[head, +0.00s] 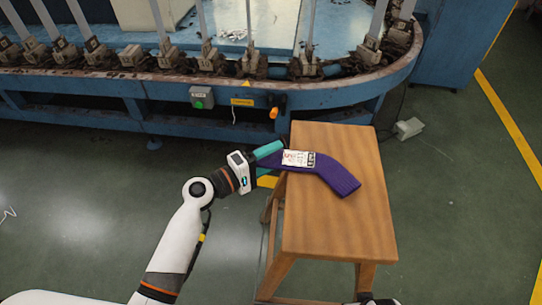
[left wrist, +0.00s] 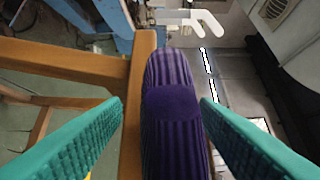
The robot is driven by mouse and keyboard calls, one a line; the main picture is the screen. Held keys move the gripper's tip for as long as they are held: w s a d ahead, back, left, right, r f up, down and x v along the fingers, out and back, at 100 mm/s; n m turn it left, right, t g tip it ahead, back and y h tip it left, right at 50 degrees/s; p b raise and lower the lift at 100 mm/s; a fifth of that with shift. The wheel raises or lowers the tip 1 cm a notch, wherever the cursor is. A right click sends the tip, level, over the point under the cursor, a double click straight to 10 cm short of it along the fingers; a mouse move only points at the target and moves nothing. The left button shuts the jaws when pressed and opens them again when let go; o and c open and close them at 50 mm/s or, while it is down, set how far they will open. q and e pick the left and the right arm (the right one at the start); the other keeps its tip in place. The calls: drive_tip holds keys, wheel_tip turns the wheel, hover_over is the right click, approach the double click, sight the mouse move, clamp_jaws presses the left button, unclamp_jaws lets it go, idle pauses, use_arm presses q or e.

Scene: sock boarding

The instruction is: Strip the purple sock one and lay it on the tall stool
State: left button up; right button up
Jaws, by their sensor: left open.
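The purple sock (head: 338,177) lies on the wooden tall stool (head: 340,228), bent, with its far end pointing down right and a white printed label on it. Its near end reaches past the stool's left edge toward my left gripper (head: 272,155). In the left wrist view, the ribbed purple sock (left wrist: 170,70) runs between the two teal fingers of my left gripper (left wrist: 162,105), which stand apart on either side of it. The right finger is closer to the sock. The stool (left wrist: 145,50) shows beneath.
A blue machine (head: 100,95) with a curved rail and several upright boards stands behind the stool. A grey button box (head: 202,97) hangs on its front. A small pale box (head: 408,128) lies on the floor right of the stool. The green floor at right is clear.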

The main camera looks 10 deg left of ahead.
sight(258, 165)
drive_tip(key=shift+w+r, duration=0.15)
drive_tip(key=shift+r, duration=0.1)
use_arm(q)
drive_tip(key=shift+a, duration=0.1)
drive_tip(key=shift+s+a, duration=0.9)
drive_tip(key=shift+a, duration=0.05)
drive_tip(key=shift+b+v, duration=0.45)
drive_tip(key=shift+v, duration=2.15)
use_arm(e)
wheel_tip(258, 165, up, 4)
drive_tip(key=shift+w+d+r, duration=0.1)
drive_tip(key=shift+w, duration=0.15)
